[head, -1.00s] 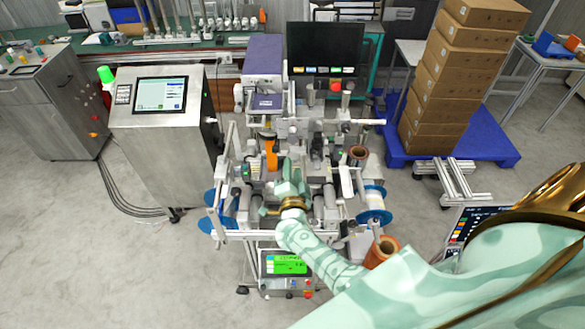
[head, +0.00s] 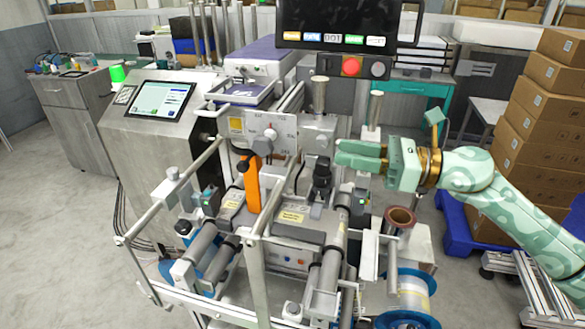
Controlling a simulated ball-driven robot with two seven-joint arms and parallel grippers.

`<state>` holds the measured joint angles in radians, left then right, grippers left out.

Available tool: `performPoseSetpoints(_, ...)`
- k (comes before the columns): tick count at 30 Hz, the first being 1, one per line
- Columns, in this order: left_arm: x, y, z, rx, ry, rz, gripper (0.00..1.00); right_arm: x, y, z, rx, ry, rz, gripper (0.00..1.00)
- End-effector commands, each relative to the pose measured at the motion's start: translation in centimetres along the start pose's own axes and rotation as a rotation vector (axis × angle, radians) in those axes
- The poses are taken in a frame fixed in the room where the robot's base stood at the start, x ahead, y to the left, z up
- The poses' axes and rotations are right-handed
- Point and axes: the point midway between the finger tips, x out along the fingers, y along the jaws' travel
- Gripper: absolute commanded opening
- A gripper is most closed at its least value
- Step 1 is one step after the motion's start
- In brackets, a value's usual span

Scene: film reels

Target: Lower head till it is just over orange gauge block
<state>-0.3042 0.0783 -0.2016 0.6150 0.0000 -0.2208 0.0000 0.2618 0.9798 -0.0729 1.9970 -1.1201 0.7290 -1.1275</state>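An orange piece (head: 251,182), the only clearly orange part on the machine, stands upright below a dark and grey knob (head: 262,145) at the machine's middle. I cannot tell whether it is the gauge block. A black knob-topped unit (head: 321,180), possibly the head, stands to its right; the gap beneath it is hard to see. My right gripper (head: 338,156) reaches in from the right, fingers pointing left, close to the top of that unit. Its fingers lie close together in this view; opening and contact are unclear. My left gripper is out of view.
Metal bars (head: 168,195) and rollers (head: 200,245) crowd the front of the machine. A brown roll (head: 400,216) and a blue-rimmed spool (head: 412,295) sit below my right arm. A monitor (head: 350,22) stands behind. Stacked boxes (head: 535,140) are at right.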

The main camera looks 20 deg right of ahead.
Motion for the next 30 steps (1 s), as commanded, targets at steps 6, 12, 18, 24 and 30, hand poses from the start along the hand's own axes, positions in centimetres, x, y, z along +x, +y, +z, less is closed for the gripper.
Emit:
performPoseSetpoints(6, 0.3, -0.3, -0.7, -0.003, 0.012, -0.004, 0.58, 1.3, 0.3, -0.6, -0.099, 0.038, -0.001, 0.37)
performPoseSetpoints(12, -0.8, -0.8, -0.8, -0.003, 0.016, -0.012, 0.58, 5.6, 0.4, -0.3, -0.098, 0.033, 0.001, 0.37)
performPoseSetpoints(18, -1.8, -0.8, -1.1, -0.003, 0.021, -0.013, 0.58, 10.8, 0.3, -0.6, -0.092, 0.033, 0.000, 0.37)
performPoseSetpoints(24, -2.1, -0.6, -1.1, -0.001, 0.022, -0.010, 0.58, 14.6, 0.2, -1.1, -0.090, 0.036, -0.001, 0.37)
performPoseSetpoints(30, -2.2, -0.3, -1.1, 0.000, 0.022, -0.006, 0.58, 16.2, 0.2, -1.3, -0.089, 0.038, -0.002, 0.37)
